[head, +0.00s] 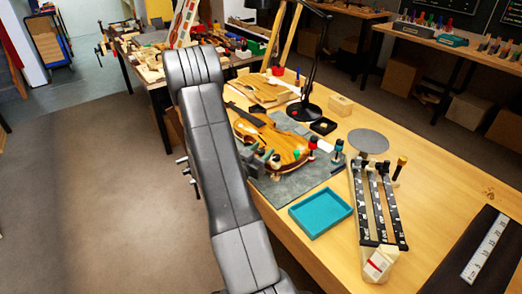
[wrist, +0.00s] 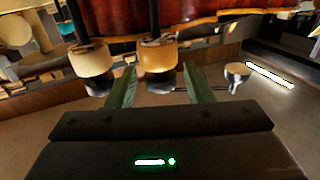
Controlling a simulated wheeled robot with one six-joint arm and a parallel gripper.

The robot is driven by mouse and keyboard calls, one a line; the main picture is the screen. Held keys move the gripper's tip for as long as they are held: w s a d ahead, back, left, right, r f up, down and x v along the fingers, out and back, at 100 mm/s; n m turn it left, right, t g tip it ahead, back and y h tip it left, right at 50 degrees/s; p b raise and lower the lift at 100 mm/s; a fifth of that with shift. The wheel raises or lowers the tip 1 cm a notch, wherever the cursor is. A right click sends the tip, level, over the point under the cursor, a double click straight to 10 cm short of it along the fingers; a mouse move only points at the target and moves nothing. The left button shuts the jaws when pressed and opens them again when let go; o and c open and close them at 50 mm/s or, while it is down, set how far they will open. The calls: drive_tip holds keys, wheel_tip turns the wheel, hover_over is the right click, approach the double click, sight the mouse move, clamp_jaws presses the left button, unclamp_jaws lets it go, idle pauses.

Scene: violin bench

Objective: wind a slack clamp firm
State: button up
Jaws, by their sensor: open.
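A violin body (head: 268,138) lies on a grey mat (head: 290,184) on the bench. Its red-brown edge (wrist: 200,18) crosses the top of the wrist view. Spool clamps with pale round ends sit along that edge: a left clamp (wrist: 92,62), a middle clamp (wrist: 157,58) and a smaller one (wrist: 237,72) farther right. My gripper (wrist: 160,80) is open, its two green fingers apart. In the picture the middle clamp's pale end lies between them; I cannot tell whether they touch it. In the head view my arm hides most of that side. Which clamp is slack cannot be told.
A teal tray (head: 321,229) and a rack of dark strips (head: 378,205) stand right of the mat. A black lamp (head: 304,110) stands behind the violin. Small bottles with coloured caps, one red-capped (head: 312,145), stand near its right end.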

drive_tip(key=c, duration=1)
drive_tip(key=shift+w+f+m+g+h+b, duration=0.1)
drive_tip(key=shift+m+g+h+b, duration=0.2)
drive_tip(key=shift+m+g+h, duration=0.15)
drive_tip(key=shift+m+g+h+b, duration=0.4)
drive_tip(key=shift+m+g+h, duration=0.6)
drive_tip(key=shift+h, duration=0.25)
drive_tip(key=m+g+h+b, duration=0.1)
drive_tip(key=m+g+h, duration=0.2)
drive_tip(key=g, duration=0.1)
drive_tip(key=shift+m+g, duration=0.25)
drive_tip(key=shift+g, duration=0.1)
drive_tip(key=m+g, duration=0.2)
drive_tip(key=g, duration=0.1)
drive_tip(key=m+g+h+b, duration=0.1)
drive_tip(key=m+g, duration=0.1)
drive_tip(key=g, duration=0.1)
drive_tip(key=shift+h, duration=0.3)
drive_tip(key=shift+m+g, duration=1.2)
drive_tip(key=shift+g, duration=1.1)
